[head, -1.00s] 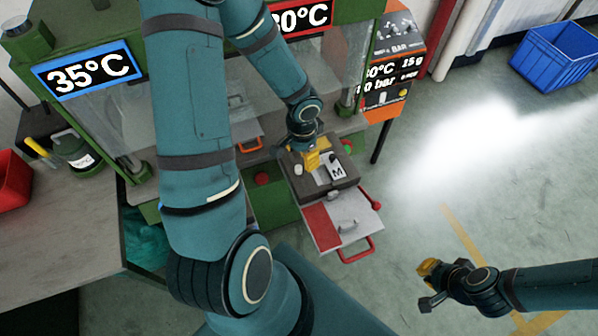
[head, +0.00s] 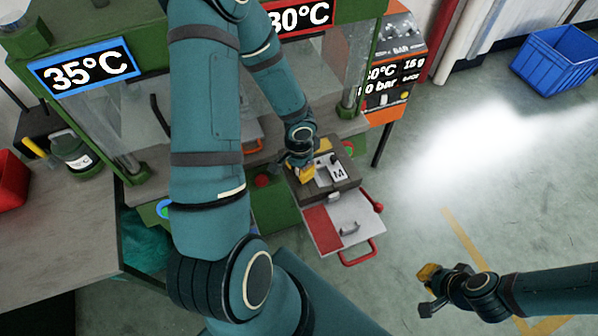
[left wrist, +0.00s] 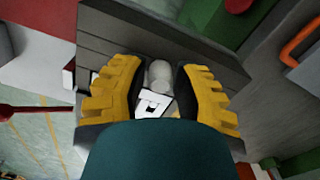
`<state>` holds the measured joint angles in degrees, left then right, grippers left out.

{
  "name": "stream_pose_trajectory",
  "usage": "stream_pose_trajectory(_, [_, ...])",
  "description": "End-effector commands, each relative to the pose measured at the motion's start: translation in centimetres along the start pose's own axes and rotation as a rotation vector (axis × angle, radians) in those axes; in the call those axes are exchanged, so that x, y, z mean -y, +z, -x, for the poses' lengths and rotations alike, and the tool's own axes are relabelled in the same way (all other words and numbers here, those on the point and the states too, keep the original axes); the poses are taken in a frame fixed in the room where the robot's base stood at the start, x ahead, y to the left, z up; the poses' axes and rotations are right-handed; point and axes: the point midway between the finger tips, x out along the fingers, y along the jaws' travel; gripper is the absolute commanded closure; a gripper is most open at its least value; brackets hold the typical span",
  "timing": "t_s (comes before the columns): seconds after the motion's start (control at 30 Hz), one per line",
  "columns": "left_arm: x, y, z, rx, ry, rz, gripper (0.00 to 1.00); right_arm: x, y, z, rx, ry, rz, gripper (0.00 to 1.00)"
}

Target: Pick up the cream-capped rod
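The cream-capped rod (left wrist: 159,75) shows in the left wrist view as a pale, rounded upright piece on a dark grey mould block (left wrist: 112,38). My left gripper (left wrist: 159,88) is open, with one yellow finger on each side of the rod and small gaps beside it. In the head view my left gripper (head: 301,172) is low over the left part of the mould block (head: 346,184) and hides the rod. My right gripper (head: 430,288) hangs over the floor at the lower right, away from the block; its finger opening is unclear.
A white plate marked M (head: 338,172) lies on the block, close to my left fingers. The block rests on a pulled-out tray with a red handle (head: 358,256), in front of the green press (head: 358,75). A blue crate (head: 553,62) stands far right.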

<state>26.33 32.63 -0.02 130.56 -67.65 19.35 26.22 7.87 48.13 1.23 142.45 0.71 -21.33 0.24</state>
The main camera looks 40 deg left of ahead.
Motion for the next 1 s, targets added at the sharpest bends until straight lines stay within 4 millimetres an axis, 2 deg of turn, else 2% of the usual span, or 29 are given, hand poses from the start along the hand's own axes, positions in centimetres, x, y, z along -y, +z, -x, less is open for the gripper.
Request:
stream_pose_trajectory(0.03, [0.0,0.0,0.0,0.000,0.000,0.000,0.94,0.0,0.0,0.0,0.000,0.000,0.000,1.00])
stream_pose_trajectory(0.07, [0.0,0.0,0.0,0.000,0.000,0.000,1.00,0.0,0.0,0.0,0.000,0.000,0.000,1.00])
stream_pose_trajectory(0.53, [0.0,0.0,0.5,-0.001,-0.001,0.001,1.00,0.1,0.0,0.2,0.000,0.000,0.000,1.00])
stream_pose_trajectory(0.67, [0.1,0.0,2.2,-0.001,-0.002,0.002,1.00,0.3,-0.1,0.9,0.000,-0.002,0.000,1.00])
stream_pose_trajectory(1.0, [0.1,0.0,8.5,-0.002,-0.003,0.002,1.00,1.0,-0.3,3.0,0.000,-0.006,0.000,1.00])
